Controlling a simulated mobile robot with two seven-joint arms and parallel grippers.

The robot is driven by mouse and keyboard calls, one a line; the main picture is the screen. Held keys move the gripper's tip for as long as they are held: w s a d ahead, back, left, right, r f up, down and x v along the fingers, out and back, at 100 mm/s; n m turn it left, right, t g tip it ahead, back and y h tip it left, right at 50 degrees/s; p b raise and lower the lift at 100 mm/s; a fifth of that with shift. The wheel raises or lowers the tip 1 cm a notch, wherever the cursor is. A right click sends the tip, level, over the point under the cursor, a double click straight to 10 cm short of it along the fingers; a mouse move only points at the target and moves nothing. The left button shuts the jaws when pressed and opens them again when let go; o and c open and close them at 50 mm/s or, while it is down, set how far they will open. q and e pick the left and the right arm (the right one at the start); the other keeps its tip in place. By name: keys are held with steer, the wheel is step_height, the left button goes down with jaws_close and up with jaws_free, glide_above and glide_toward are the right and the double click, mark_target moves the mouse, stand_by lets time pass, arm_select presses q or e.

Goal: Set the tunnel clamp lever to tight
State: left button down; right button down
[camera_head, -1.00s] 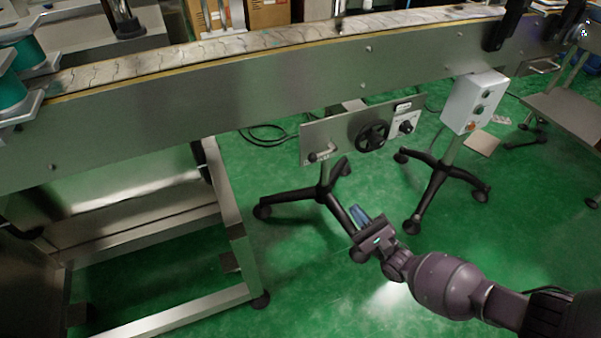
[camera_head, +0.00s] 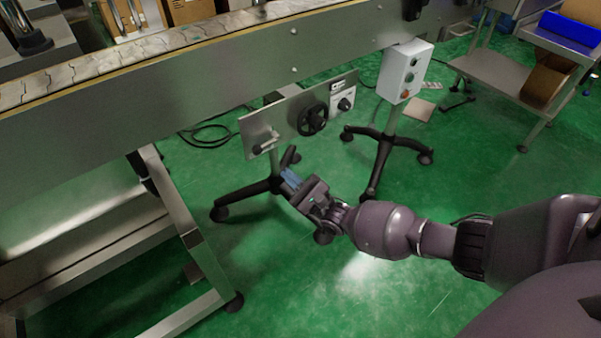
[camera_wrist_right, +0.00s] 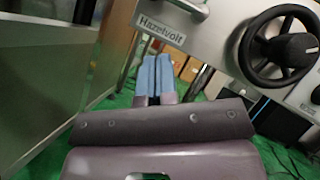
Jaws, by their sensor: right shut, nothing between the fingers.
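The control panel (camera_head: 285,119) is a grey metal plate below the conveyor. It carries a small lever (camera_head: 265,146) at its lower left, a black handwheel (camera_head: 312,120) and a black knob (camera_head: 344,104) at its right. My right gripper (camera_head: 288,178) is shut and empty, below the lever and apart from the panel. In the right wrist view its blue fingers (camera_wrist_right: 156,76) lie together, with the lever's handle (camera_wrist_right: 190,8) above them and the handwheel (camera_wrist_right: 279,46) to the right. I cannot read the lever's setting. My left gripper is not in view.
The conveyor (camera_head: 200,75) runs across above the panel. A white box with buttons (camera_head: 404,72) stands on a wheeled post to the right. A metal frame (camera_head: 190,235) stands at the left. Green floor (camera_head: 330,300) is open in front.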

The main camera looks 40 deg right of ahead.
mark_target(266, 144)
steer(key=shift+w+a+r, duration=0.55)
steer(key=shift+w+r, duration=0.05)
steer(key=shift+r, duration=0.2)
steer(key=shift+w+a+r, duration=0.55)
steer(key=shift+a+r, duration=0.05)
steer(key=shift+r, duration=0.25)
steer(key=shift+w+a+r, duration=0.55)
steer(key=shift+w+r, duration=0.05)
steer(key=shift+r, duration=0.2)
